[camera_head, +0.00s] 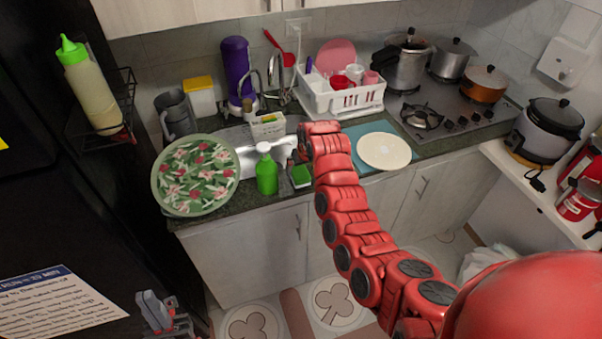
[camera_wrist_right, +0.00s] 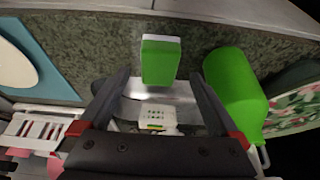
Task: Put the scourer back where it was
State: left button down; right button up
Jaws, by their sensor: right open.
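The scourer, a green block with a white layer, lies on the dark counter at the sink's front edge (camera_head: 301,176). In the right wrist view the scourer (camera_wrist_right: 160,62) shows at the tips of my right gripper (camera_wrist_right: 160,75), whose two fingers are spread with a gap on each side of it. In the head view my right gripper (camera_head: 299,148) is above and behind the scourer, partly hidden by my red arm. A small white holder (camera_head: 267,126) stands at the back of the sink; it also shows in the wrist view (camera_wrist_right: 158,115). My left gripper (camera_head: 163,314) is low at the left, away from the counter.
A green soap bottle (camera_head: 266,172) stands left of the scourer. A floral round tray (camera_head: 195,176) is further left. A plate (camera_head: 384,150) on a blue mat (camera_head: 361,131) is to the right. A white dish rack (camera_head: 345,98) stands behind.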

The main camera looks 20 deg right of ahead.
jog(key=b+v, duration=0.2)
jog(key=v, duration=0.4)
jog(key=shift+s+r, duration=0.2)
jog(key=shift+r, duration=0.15)
jog(key=shift+f, duration=0.1)
